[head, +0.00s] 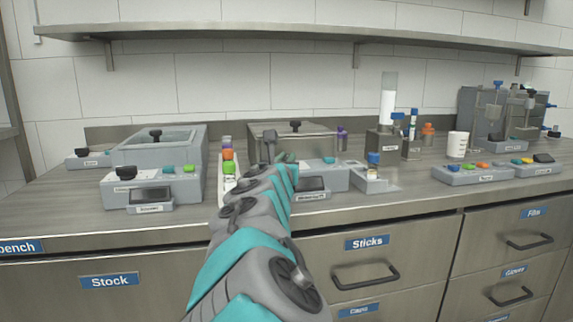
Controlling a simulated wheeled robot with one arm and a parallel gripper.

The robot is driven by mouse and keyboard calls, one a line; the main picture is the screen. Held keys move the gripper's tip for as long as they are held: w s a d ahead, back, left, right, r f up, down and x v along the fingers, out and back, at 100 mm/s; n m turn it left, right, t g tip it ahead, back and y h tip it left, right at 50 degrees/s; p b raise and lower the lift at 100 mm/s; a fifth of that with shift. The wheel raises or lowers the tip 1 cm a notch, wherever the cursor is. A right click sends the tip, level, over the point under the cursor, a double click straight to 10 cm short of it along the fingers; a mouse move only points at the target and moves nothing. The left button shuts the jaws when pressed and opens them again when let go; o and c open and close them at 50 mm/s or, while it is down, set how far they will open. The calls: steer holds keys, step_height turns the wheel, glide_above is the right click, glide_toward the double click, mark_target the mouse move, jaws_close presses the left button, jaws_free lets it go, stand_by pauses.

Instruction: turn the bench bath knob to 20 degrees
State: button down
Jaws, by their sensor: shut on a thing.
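My arm reaches up from the bottom, and my gripper (287,158) is at the left part of this bath's front. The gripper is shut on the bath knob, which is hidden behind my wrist. The knob's angle and the display's reading cannot be made out. A second grey bath (150,155) on the left has its own black knob (125,172), a display and coloured buttons; my gripper is apart from it.
A white rack (228,178) with coloured caps stands close left of my arm. A small blue-capped device (372,178) is right of the middle bath. Button panels (475,174) and a white cup (457,145) are further right. A shelf (300,35) hangs above.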

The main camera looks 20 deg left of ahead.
steer(key=shift+d+f+n+g+y+b, duration=0.1)
steer(key=shift+n+g+y+b, duration=0.45)
steer(key=shift+n+y+b, duration=0.7)
steer(key=shift+a+f+n+g+y+b, duration=0.1)
steer(key=shift+n+g+y+b, duration=0.5)
steer(key=shift+y+b, duration=1.05)
steer(key=shift+d+f+n+g+y+b, duration=0.1)
steer(key=shift+n+g+y+b, duration=0.45)
steer(key=shift+n+y+b, duration=0.9)
steer(key=n+g+y+b, duration=0.1)
steer(key=g+y+b, duration=0.1)
steer(key=b, duration=0.1)
steer(key=shift+w+d+r, duration=0.1)
steer(key=n+g+y, duration=0.2)
steer(key=g, duration=0.1)
steer(key=n+g+y, duration=0.1)
steer(key=g, duration=0.1)
steer(key=shift+r+n, duration=0.3)
steer(key=shift+n, duration=0.1)
steer(key=shift+r+n+g+y+p, duration=0.1)
steer(key=shift+n+g+y+p, duration=0.35)
steer(key=shift+n+g+p, duration=0.6)
steer(key=shift+a+n+g+y+p, duration=0.15)
steer(key=shift+n+g+p, duration=0.3)
steer(key=shift+g+p, duration=0.4)
steer(key=shift+a+n+g+y+p, duration=0.15)
steer(key=shift+n+g+p, duration=0.3)
steer(key=shift+g, duration=0.55)
steer(key=shift+d, duration=0.1)
